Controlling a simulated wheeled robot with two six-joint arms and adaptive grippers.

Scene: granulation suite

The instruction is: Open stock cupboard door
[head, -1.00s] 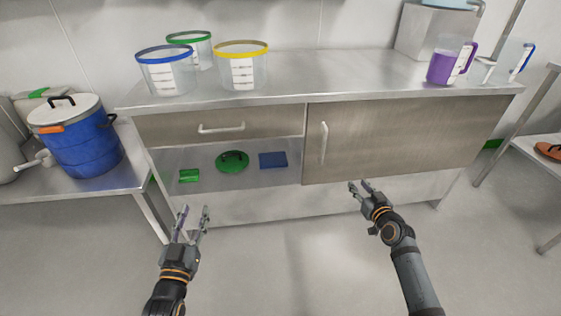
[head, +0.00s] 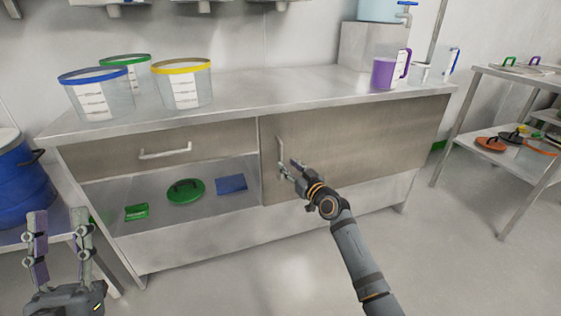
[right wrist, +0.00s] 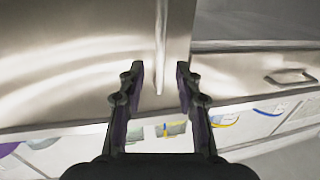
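The stock cupboard door (head: 360,145) is a brown-grey panel on the right of the steel counter unit, and it is shut. Its upright bar handle (head: 279,146) is near the door's left edge. My right gripper (head: 288,168) is open close to the handle's lower part. In the right wrist view the handle (right wrist: 161,45) lines up between the two open fingers (right wrist: 160,78); I cannot tell whether they touch it. My left gripper (head: 58,216) is open and empty at the lower left, away from the cupboard.
A drawer (head: 200,148) is shut left of the door. Below it an open shelf holds a green lid (head: 186,191) and a blue item (head: 231,184). Tubs and a purple jug (head: 384,73) stand on the counter. A rack (head: 480,110) is at right; floor in front is clear.

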